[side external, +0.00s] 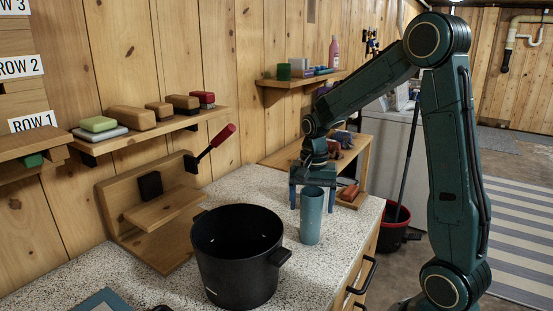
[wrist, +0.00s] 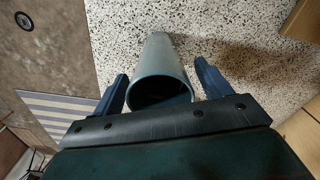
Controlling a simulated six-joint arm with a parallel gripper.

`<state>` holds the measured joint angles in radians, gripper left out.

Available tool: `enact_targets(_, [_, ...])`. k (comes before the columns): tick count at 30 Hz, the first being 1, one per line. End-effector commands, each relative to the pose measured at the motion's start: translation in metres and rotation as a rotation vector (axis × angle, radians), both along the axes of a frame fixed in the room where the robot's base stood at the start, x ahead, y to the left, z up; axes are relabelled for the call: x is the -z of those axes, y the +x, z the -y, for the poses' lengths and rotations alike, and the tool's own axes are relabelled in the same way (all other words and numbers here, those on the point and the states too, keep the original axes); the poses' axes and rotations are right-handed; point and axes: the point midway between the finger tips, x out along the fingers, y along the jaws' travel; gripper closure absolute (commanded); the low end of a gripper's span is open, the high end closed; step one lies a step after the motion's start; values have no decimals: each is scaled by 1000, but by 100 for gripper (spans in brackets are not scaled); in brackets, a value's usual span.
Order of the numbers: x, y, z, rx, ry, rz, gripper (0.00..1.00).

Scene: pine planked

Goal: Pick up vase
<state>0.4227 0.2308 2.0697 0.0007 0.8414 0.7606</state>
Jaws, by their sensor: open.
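The vase (side external: 312,218) is a tall blue-grey cylinder standing upright on the speckled counter, to the right of the black pot. In the wrist view the vase (wrist: 162,72) shows its dark open mouth between my fingers. My gripper (side external: 307,205) points down just behind the vase's top in the side view, with its blue fingers spread. In the wrist view my gripper (wrist: 160,88) has one finger on each side of the vase's rim, with a gap visible on both sides. It holds nothing.
A large black pot (side external: 237,262) stands close left of the vase. A wooden shelf unit (side external: 352,160) is behind my gripper. The counter's edge lies just right of the vase.

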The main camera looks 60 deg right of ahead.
Motion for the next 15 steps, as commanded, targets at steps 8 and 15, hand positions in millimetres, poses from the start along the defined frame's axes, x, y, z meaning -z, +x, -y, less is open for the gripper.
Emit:
enact_targets(8, [0, 0, 0, 0, 0, 0, 60])
enact_targets(15, [-1, 0, 0, 0, -1, 1, 97])
